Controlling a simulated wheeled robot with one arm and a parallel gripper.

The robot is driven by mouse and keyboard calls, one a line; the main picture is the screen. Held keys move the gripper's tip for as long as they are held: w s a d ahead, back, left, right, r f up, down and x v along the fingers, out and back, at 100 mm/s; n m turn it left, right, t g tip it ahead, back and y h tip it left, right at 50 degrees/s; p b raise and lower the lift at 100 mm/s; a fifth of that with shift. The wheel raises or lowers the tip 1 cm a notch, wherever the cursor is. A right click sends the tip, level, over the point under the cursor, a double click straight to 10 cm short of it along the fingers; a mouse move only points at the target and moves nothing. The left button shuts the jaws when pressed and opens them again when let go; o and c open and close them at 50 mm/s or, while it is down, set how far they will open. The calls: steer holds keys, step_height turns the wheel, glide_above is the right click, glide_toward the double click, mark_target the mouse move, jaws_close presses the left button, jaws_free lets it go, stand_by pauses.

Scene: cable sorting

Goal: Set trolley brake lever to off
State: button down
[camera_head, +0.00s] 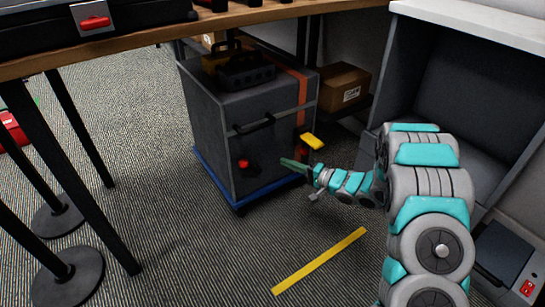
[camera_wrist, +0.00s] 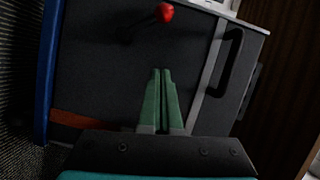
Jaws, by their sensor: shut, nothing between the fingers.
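The trolley (camera_head: 212,130) is a dark grey box on a blue base (camera_head: 207,173), standing under the wooden table. A lever with a red knob (camera_head: 243,164) sticks out low on its front face, beside a dark round spot. In the wrist view, turned sideways, the red knob (camera_wrist: 166,12) tops a short dark stem near the upper edge. I cannot read any brake marking. My gripper (camera_head: 284,162) is to the right of the knob in the head view, apart from it. Its green fingers (camera_wrist: 160,72) are shut and empty, in front of the trolley face.
A dark bar handle (camera_head: 253,125) crosses the trolley front above the lever. A yellow piece (camera_head: 312,141) shows by its right side, near my arm. Black table legs (camera_head: 68,165) stand at left. A cardboard box (camera_head: 343,87) is behind.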

mark_target(248, 164)
steer(key=b+x, duration=0.1)
steer(key=x, duration=0.8)
steer(key=shift+a, duration=0.1)
steer(key=shift+a+f+b, duration=0.1)
steer(key=shift+a+b, duration=0.25)
steer(key=shift+b, duration=0.05)
steer(key=shift+s+a+f+b, duration=0.2)
steer(key=shift+s+a+b, duration=0.2)
steer(key=shift+s+a, duration=0.8)
steer(key=shift+s+a+r+n+p, duration=0.15)
steer(key=shift+a+r+n+p, duration=0.2)
steer(key=shift+p, duration=0.6)
steer(key=shift+s+a+f+n+h+p, duration=0.25)
steer(key=shift+f+n+p, duration=0.2)
steer(key=shift+p, duration=0.45)
steer(key=shift+s+a+f+n+h+p, duration=0.2)
steer(key=shift+a+f+n+h+p, duration=0.15)
steer(key=shift+p, duration=0.55)
steer(key=shift+d, duration=0.1)
